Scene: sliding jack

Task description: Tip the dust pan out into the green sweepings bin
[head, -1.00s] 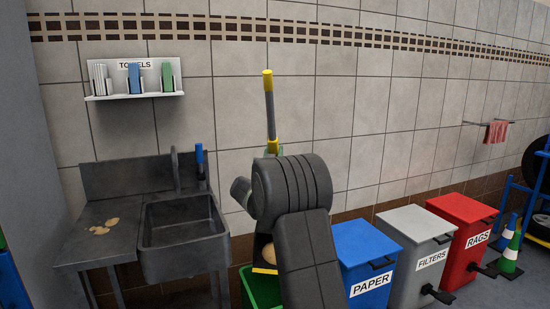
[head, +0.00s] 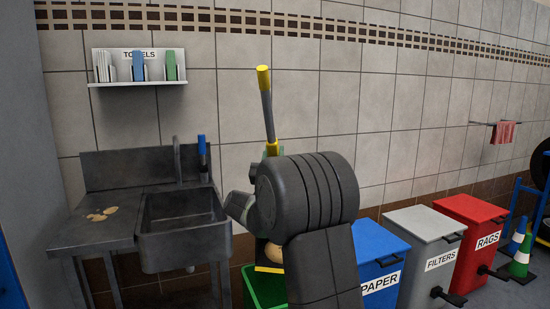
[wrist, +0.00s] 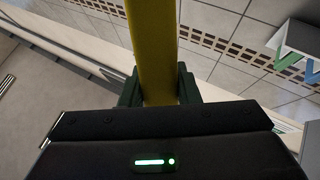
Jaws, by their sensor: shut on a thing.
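The dust pan's long handle, grey with yellow ends, (head: 266,105) rises nearly upright above my arm in the head view, leaning slightly. In the wrist view its yellow part (wrist: 152,50) runs between the jaws of my gripper (wrist: 155,88), which is shut on it. My arm hides most of the gripper and pan in the head view. A small piece of the pan with a yellow edge (head: 269,269) shows below my arm, with something tan in it. The green sweepings bin (head: 262,290) stands below, partly hidden by my arm.
A blue PAPER bin (head: 378,245), grey FILTERS bin (head: 423,236) and red RAGS bin (head: 470,220) stand to the right. A dark sink (head: 183,222) with a side counter is on the left. A towel shelf (head: 138,84) hangs above it.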

